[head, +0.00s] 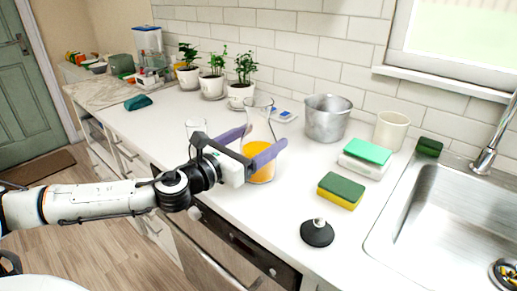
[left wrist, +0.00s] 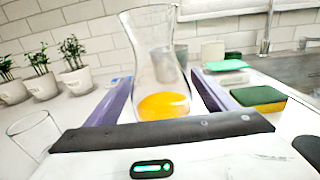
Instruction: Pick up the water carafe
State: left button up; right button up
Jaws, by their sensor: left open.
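The water carafe (head: 259,127) is a clear glass vessel with a narrowed neck and orange liquid in its lower part. It stands upright on the white counter. My left gripper (head: 259,144) is open, with its purple fingers on either side of the carafe. In the left wrist view the carafe (left wrist: 158,70) stands between the two fingers, with a visible gap at the right finger. Whether either finger touches the glass is unclear. My right gripper is not in view.
An empty glass (head: 195,127) stands left of the carafe. Potted plants (head: 241,92), a metal pot (head: 327,118) and a cream cup (head: 391,131) stand behind. Sponges (head: 341,190), a black round object (head: 317,233) and the sink (head: 437,217) lie to the right.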

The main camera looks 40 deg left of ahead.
pick_arm(q)
jog(key=c, duration=1.6)
jog(key=shift+r, duration=0.2)
jog(key=c, duration=0.3)
jog(key=shift+r, duration=0.1)
